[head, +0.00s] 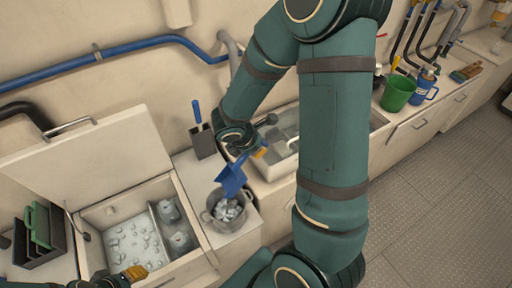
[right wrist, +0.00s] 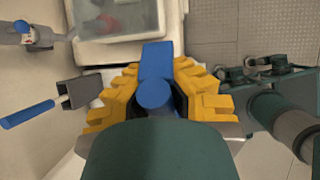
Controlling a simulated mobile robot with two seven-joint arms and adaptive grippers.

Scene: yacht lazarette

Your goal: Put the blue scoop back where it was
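The blue scoop (head: 232,179) hangs in the air over the edge of a metal pot (head: 211,222) with ice cubes in it. My right gripper (head: 261,152) is shut on its handle; in the right wrist view the blue scoop (right wrist: 156,60) sits between the yellow fingers. My left gripper (head: 135,272) is low at the left by the front rim of the open ice bin (head: 190,206); its finger gap is unclear. A dark grey holder (head: 204,144) with a blue-handled tool stands on the counter behind the pot; it also shows in the right wrist view (right wrist: 80,92).
The bin's lid (head: 85,160) stands raised at the back. A sink (head: 285,168) lies behind my right arm. A dark rack (head: 30,250) with green boards is far left. A green bucket (head: 396,93) and blue mug (head: 421,92) stand right.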

